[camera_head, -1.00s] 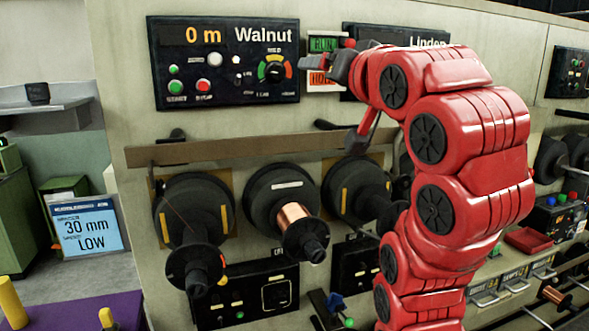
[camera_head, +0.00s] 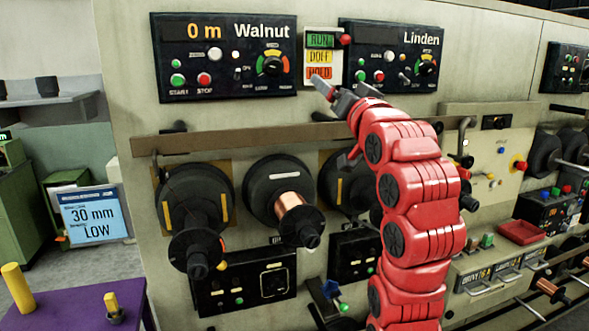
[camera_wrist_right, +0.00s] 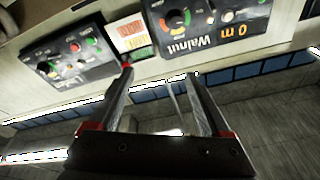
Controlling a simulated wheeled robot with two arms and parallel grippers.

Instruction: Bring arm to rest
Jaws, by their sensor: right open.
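My right arm is red and rises from the bottom of the head view. Its gripper (camera_head: 335,92) is just below the RUN/DOFF/HOLD sign (camera_head: 320,56), in front of the wall. In the right wrist view, the two fingers (camera_wrist_right: 158,78) stand apart with nothing between them. The Walnut panel (camera_head: 225,85), reading 0 m, is left of the sign. The Linden panel (camera_head: 390,58) is right of it. My left gripper is not in view.
Below a brown rail (camera_head: 250,141) are black spools, one with copper wire (camera_head: 290,207). A red tray (camera_head: 523,232) is at the right. A purple table (camera_head: 60,305) with yellow pegs and a 30 mm LOW sign (camera_head: 92,217) are at the left.

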